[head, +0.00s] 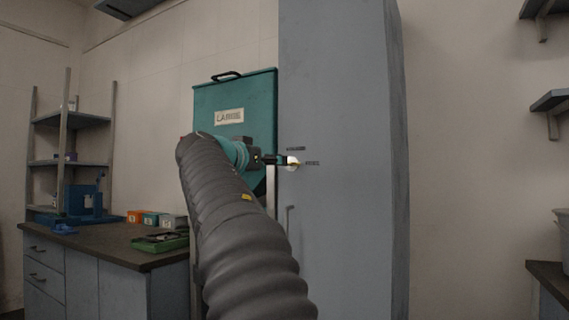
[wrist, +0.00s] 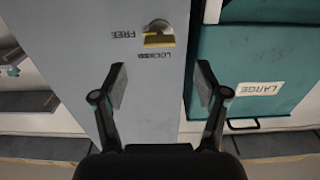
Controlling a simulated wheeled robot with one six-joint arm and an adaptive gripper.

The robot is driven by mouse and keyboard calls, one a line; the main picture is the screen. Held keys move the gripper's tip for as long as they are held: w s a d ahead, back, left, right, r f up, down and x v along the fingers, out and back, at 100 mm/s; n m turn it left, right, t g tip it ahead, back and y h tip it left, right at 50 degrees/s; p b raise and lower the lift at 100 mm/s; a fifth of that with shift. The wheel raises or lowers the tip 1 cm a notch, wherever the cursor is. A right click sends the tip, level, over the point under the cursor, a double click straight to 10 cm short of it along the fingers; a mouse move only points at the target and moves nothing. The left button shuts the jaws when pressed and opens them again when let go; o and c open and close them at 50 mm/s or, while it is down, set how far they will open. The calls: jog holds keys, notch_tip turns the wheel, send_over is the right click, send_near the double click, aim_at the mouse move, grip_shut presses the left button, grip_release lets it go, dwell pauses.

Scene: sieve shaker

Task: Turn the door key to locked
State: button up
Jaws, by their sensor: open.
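The yellow key (wrist: 160,41) sits in a round silver lock on the grey cabinet door (wrist: 150,110). In the wrist view, which is upside down, its flat bow lies crosswise, roughly in line with the FREE label (wrist: 123,34). The LOCKED label (wrist: 155,56) is on the other side of the bow, toward my fingers. In the head view the key (head: 293,164) is small and partly covered by my gripper (head: 284,160). My gripper (wrist: 161,80) is open and empty, its two fingers apart in front of the door, with the key beyond the fingertips.
A vertical door handle (head: 290,222) is below the lock. A dark-topped bench (head: 110,240) with boxes and a green tray (head: 160,243) is at the left. Wall shelves (head: 551,102) are at the right.

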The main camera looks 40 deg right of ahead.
jog(key=p+x, duration=0.2)
jog(key=x, duration=0.7)
jog(key=shift+w+d, duration=0.1)
jog(key=shift+d, duration=0.15)
jog(key=c, duration=1.2)
